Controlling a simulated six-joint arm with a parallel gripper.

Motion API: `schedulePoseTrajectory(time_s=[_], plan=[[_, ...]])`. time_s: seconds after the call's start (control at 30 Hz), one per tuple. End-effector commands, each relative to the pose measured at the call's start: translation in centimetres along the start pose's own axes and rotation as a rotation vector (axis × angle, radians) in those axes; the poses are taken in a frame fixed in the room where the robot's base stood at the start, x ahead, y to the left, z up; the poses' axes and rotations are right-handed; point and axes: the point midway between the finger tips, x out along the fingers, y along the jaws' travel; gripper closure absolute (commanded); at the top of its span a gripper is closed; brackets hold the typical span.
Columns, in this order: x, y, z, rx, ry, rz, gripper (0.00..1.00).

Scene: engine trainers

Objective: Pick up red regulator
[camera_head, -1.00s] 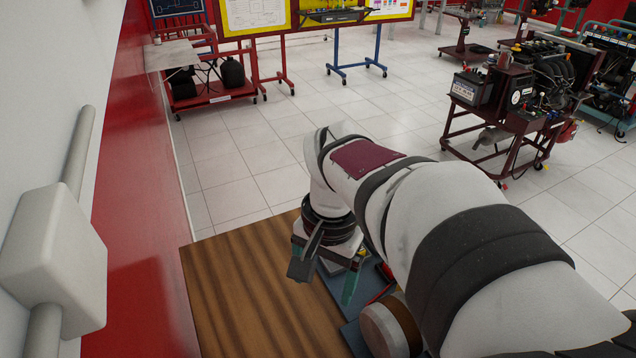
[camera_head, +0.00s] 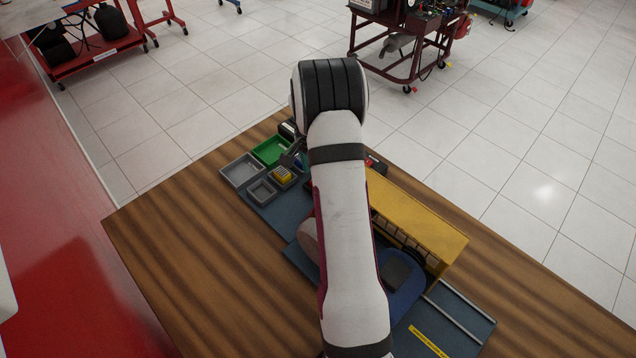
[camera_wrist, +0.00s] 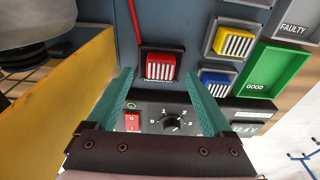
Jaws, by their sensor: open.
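The red regulator (camera_wrist: 160,66), a small block with white ribs, sits in a dark holder on the blue-grey board in the wrist view. My gripper (camera_wrist: 165,73) is open, with its two teal fingers spread to the left and right of the regulator in the picture. Nothing is held between them. I cannot tell how high the fingertips are above the board. In the head view my arm hides the red regulator and most of the gripper.
Nearby are a yellow regulator (camera_wrist: 234,43), a blue regulator (camera_wrist: 217,79), a green GOOD tray (camera_wrist: 266,72) and a grey FAULTY tray (camera_wrist: 294,35). A tester with a knob (camera_wrist: 172,122) lies below the fingers. A yellow housing (camera_head: 420,220) stands right of my arm.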

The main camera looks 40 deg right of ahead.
Motion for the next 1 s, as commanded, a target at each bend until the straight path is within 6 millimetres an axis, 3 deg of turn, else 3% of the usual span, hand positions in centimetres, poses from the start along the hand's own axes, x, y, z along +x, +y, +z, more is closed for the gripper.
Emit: schedulePoseTrajectory(time_s=[0.1, 0.33, 0.8, 1.0], plan=[[1.7, -0.1, 0.0, 0.000, -0.001, -0.002, 0.15], [2.0, -0.1, 0.0, 0.000, 0.000, -0.003, 0.15], [2.0, -0.1, 0.0, -0.001, 0.000, -0.003, 0.98], [2.0, -0.1, 0.0, -0.001, 0.000, -0.003, 1.00]])
